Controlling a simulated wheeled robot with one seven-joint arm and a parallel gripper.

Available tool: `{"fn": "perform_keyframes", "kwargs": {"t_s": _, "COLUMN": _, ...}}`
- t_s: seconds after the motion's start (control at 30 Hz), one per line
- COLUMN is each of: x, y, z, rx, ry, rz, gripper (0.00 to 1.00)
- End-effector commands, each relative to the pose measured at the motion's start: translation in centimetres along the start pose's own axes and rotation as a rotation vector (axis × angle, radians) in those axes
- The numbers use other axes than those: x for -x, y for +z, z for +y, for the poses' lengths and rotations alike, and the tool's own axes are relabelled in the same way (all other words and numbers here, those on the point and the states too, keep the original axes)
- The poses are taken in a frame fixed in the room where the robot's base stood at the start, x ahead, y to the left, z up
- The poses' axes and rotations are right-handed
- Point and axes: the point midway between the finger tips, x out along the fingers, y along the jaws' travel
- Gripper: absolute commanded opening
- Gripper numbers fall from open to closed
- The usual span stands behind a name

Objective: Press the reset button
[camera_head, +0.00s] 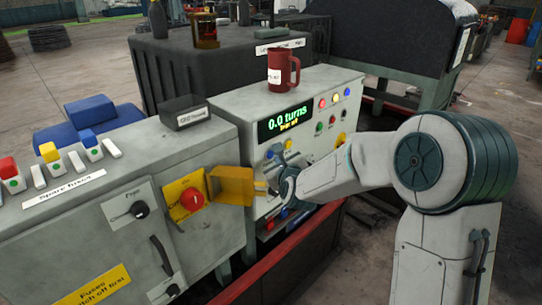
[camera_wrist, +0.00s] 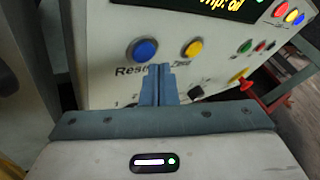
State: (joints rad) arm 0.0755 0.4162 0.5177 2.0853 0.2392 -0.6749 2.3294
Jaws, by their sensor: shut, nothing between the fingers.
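The reset button is a round blue button (camera_wrist: 145,50) on the light grey panel, with a partly hidden label starting "Res" below it. In the head view a blue button (camera_head: 270,154) shows just above my gripper. My gripper (camera_wrist: 159,70) is shut and empty. In the wrist view its fingertips appear just below and right of the blue button, over the label. I cannot tell whether they touch the panel. In the head view my gripper (camera_head: 265,188) is at the panel's front, partly hidden by my wrist.
A yellow button (camera_wrist: 193,48) sits right of the blue one. A display (camera_head: 283,119) reads "0.0 turns". An open yellow cover (camera_head: 231,186) juts out left of my gripper, beside a red switch knob (camera_head: 192,199). A red mug (camera_head: 283,68) stands on top of the panel.

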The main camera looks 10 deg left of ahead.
Motion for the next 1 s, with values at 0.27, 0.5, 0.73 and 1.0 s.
{"fn": "perform_keyframes", "kwargs": {"t_s": 0.27, "x": -0.50, "y": 0.13, "z": 0.35, "rx": 0.001, "ry": 0.000, "rz": -0.001, "gripper": 0.00}}
{"fn": "perform_keyframes", "kwargs": {"t_s": 0.5, "x": -0.68, "y": 0.40, "z": 0.44, "rx": 0.000, "ry": 0.001, "rz": 0.000, "gripper": 0.00}}
{"fn": "perform_keyframes", "kwargs": {"t_s": 0.73, "x": -0.71, "y": 0.47, "z": 0.58, "rx": 0.000, "ry": 0.003, "rz": -0.001, "gripper": 0.00}}
{"fn": "perform_keyframes", "kwargs": {"t_s": 1.0, "x": -0.94, "y": 0.54, "z": 0.61, "rx": 0.001, "ry": 0.002, "rz": -0.001, "gripper": 0.00}}
